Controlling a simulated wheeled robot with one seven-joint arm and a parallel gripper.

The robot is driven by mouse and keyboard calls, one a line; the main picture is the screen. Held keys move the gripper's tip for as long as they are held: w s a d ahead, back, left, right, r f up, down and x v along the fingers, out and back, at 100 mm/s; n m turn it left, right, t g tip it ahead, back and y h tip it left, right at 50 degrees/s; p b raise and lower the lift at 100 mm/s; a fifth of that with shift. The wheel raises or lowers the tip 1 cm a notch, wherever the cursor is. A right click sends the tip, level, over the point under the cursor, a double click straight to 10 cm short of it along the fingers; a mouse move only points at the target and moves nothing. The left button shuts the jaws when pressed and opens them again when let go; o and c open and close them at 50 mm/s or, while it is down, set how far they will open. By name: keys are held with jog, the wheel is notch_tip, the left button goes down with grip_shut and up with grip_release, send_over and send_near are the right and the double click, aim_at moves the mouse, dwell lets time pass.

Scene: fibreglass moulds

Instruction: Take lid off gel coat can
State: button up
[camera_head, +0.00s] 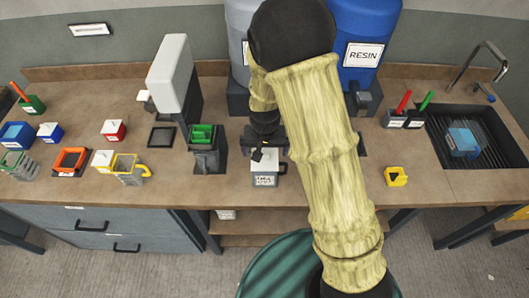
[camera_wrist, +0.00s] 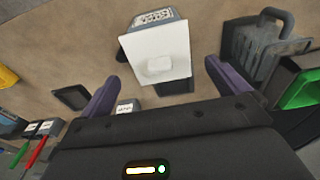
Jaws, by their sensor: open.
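The gel coat can (camera_head: 265,181) stands near the front middle of the bench, a small grey box-shaped can with a label on its front. Its white square lid (camera_head: 259,162) is on top. In the wrist view the lid (camera_wrist: 158,52) shows as a pale square with a small raised knob, and part of the labelled can (camera_wrist: 155,17) shows behind it. In the head view my gripper (camera_head: 263,143) is just above and behind the can, partly hidden by the arm.
A dark holder with a green insert (camera_head: 201,135) stands close left of the can. A tall grey dispenser (camera_head: 171,75) is behind it. The blue resin drum (camera_head: 362,40) is at the back. A yellow block (camera_head: 396,176) lies to the right.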

aim_at(265, 154)
jog(key=shift+w+f, duration=0.2)
jog(key=shift+f, duration=1.4)
jog(key=c, duration=0.9)
jog(key=shift+r+p, duration=0.1)
jog(key=shift+p, duration=0.2)
jog(key=shift+c, duration=0.2)
jog(key=shift+r+p, duration=1.9)
jog(key=shift+r, duration=0.55)
